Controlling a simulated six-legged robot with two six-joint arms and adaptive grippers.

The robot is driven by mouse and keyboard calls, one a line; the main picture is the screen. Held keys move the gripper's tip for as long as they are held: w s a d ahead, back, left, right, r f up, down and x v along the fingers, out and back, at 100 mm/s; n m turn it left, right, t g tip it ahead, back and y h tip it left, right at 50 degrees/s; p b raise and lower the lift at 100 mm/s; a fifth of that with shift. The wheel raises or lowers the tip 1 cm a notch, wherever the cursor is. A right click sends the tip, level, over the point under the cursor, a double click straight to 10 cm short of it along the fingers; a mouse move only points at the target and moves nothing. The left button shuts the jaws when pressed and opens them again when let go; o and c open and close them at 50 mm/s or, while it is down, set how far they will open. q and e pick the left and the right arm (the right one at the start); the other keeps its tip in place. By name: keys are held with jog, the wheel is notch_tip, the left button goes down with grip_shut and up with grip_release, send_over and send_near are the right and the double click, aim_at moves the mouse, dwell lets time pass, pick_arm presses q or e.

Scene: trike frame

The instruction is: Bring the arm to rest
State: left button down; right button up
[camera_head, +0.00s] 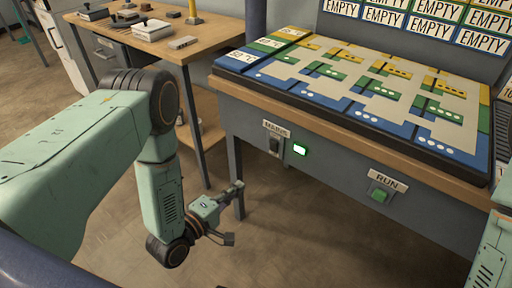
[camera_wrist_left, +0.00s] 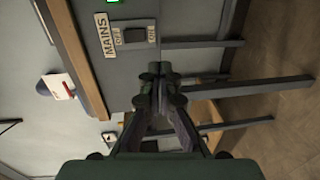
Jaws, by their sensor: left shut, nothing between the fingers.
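My left arm (camera_head: 163,190) comes in from the left of the head view and hangs down in front of the bench. My left gripper (camera_head: 236,187) is low, below the mains switch and apart from the bench front. In the left wrist view its fingers (camera_wrist_left: 158,72) are together with nothing between them. A piece of my right arm (camera_head: 490,262) shows at the right edge of the head view; its gripper is out of view.
The bench front (camera_head: 330,165) carries a mains switch (camera_head: 274,145), a lit green lamp (camera_head: 300,150) and a green run button (camera_head: 380,195). A coloured board (camera_head: 370,85) lies on top. A wooden side table (camera_head: 185,50) stands behind. Floor (camera_head: 290,250) below is clear.

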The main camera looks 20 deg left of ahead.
pick_arm(q)
jog(key=s+a+f+m+g+y, duration=0.2)
jog(key=s+f+m+g+y, duration=0.2)
jog(key=s+f+m+g, duration=0.7)
jog(key=s+r+m+g, duration=0.1)
jog(key=s+r+g, duration=0.1)
jog(key=s, duration=0.7)
jog(key=s+r+m+g+y, duration=0.1)
jog(key=s+g, duration=0.1)
jog(key=s, duration=0.6)
jog(key=shift+s+a+r+m+g+y, duration=0.3)
jog(key=shift+s+a+r, duration=0.1)
